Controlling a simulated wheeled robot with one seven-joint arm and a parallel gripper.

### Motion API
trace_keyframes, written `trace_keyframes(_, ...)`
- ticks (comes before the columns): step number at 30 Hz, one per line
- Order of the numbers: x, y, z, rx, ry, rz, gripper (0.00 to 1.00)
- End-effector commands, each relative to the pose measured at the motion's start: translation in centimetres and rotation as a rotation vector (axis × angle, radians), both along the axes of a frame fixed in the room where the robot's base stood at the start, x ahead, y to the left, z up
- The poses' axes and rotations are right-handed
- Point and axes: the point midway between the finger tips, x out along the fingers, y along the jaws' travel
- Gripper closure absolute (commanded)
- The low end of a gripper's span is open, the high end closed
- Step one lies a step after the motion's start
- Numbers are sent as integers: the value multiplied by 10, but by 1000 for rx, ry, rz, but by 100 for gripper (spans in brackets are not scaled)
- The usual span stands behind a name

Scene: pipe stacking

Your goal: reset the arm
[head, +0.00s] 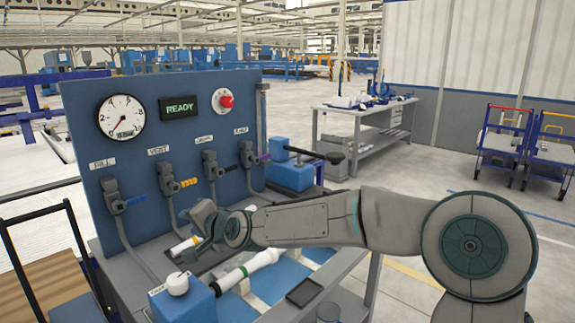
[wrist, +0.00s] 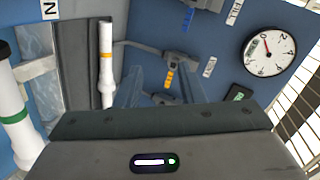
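My arm reaches leftward across the bench in the head view, with my gripper (head: 203,218) in front of the blue panel, above the bench. In the wrist view my gripper (wrist: 161,82) shows two bluish fingers apart with nothing between them, so it is open and empty. A white pipe with a green band (head: 245,270) lies on the bench below my arm; it also shows at the left of the wrist view (wrist: 14,118). A white pipe with a yellow band (head: 184,246) lies farther back, partly hidden by my gripper; it also shows in the wrist view (wrist: 107,62).
The blue panel (head: 165,135) holds a gauge (head: 121,118), a READY display (head: 178,107), a red button (head: 226,101) and several valves close to my gripper. A blue box with a white knob (head: 180,300) stands at the front. A workbench (head: 345,130) and carts (head: 500,145) stand behind, with open floor between.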

Motion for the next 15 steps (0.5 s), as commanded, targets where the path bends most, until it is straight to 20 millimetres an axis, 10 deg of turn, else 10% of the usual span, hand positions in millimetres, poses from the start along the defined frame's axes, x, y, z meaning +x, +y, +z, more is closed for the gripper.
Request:
trace_keyframes(7, -30, -53, -40, -408, -8, 48, 65)
trace_keyframes(15, -86, -181, -46, -878, 74, 76, 65)
